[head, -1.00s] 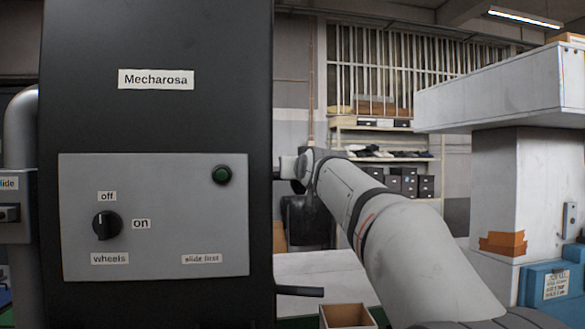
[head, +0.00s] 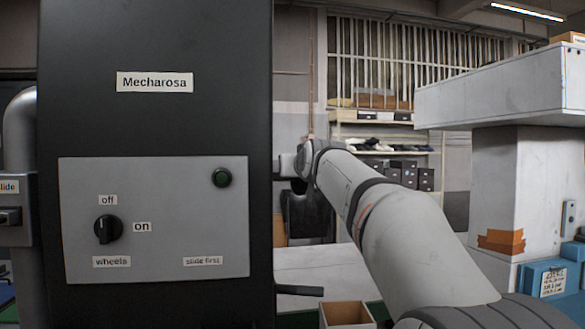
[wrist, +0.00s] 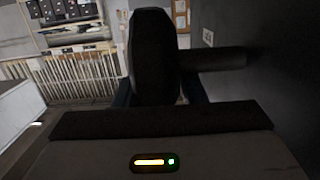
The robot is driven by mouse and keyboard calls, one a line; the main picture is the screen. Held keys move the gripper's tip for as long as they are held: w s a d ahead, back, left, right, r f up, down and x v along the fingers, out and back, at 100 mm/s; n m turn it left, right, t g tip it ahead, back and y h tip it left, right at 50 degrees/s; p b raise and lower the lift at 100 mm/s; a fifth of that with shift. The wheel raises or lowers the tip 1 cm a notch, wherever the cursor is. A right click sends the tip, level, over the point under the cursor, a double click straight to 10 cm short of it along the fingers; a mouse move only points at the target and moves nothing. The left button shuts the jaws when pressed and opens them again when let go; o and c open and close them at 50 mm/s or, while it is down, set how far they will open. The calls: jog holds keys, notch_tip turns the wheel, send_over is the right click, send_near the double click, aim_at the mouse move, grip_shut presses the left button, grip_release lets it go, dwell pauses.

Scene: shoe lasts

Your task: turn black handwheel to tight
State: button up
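In the wrist view, a black rounded piece (wrist: 155,55), which looks like the handwheel seen edge-on, stands upright in the middle. A dark shaft (wrist: 215,60) runs from it rightward to the dark machine side. My gripper (wrist: 160,95) has one dark finger on each side of this piece; most of both fingers is hidden, and I cannot tell whether they press on it. In the head view, my wrist (head: 305,162) is beside the right edge of the black machine cabinet (head: 150,40). I cannot make out the handwheel there.
A black lever (head: 300,290) juts from the cabinet's lower right. An open box (head: 346,315) lies below it. A white pillar (head: 495,180) stands right.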

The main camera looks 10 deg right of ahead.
jog(key=shift+o, duration=1.3)
jog(key=shift+s, duration=0.1)
jog(key=s+b, duration=0.2)
jog(key=s, duration=0.5)
jog(key=shift+s+r+b, duration=0.3)
jog(key=shift+r+b, duration=0.05)
jog(key=shift+r, duration=0.05)
